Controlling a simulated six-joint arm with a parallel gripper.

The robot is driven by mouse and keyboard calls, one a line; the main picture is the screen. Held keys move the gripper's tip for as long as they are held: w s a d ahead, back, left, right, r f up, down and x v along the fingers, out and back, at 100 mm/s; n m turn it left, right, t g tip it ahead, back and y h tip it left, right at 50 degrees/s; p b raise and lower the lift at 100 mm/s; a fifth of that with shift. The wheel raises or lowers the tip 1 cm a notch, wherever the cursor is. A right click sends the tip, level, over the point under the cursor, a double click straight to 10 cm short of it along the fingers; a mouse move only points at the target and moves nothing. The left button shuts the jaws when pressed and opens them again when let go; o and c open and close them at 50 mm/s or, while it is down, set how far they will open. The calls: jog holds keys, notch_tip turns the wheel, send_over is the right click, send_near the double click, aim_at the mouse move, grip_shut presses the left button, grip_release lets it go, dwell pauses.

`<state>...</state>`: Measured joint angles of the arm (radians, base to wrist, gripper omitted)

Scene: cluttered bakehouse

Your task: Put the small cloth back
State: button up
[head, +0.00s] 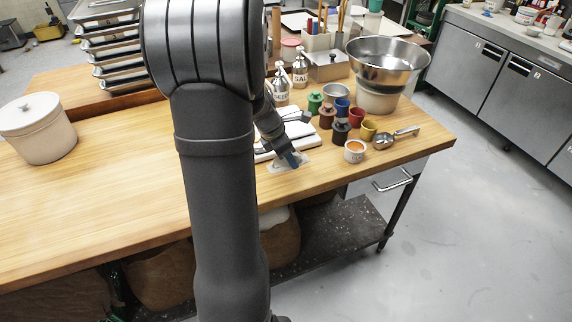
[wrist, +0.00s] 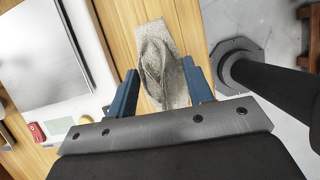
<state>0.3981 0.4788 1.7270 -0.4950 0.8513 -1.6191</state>
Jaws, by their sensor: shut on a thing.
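The small cloth (wrist: 152,52) is grey and speckled, with a raised, bunched fold in the middle. In the wrist view it lies between the two blue fingers of my gripper (wrist: 160,92), which is shut on the fold. In the head view the cloth (head: 276,167) is pale and lies at the front edge of the wooden bench, with the tips of my gripper (head: 292,159) down on it. My arm hides part of the bench around it. I cannot tell whether the cloth is raised off the wood.
A white scale (head: 301,129) with a metal plate (wrist: 45,50) stands close behind the cloth. To the right are an orange-filled cup (head: 355,151), several coloured pots, a metal scoop (head: 384,141) and a steel bowl (head: 386,62). A lidded crock (head: 38,135) stands left; the bench between is clear.

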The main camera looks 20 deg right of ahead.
aim_at(286, 164)
jog(key=shift+w+a+f, duration=0.2)
jog(key=shift+w+f, duration=0.15)
jog(key=shift+f, duration=1.9)
jog(key=shift+f, duration=0.1)
jog(key=o, duration=0.9)
jog(key=shift+o, duration=0.2)
jog(key=v, duration=1.2)
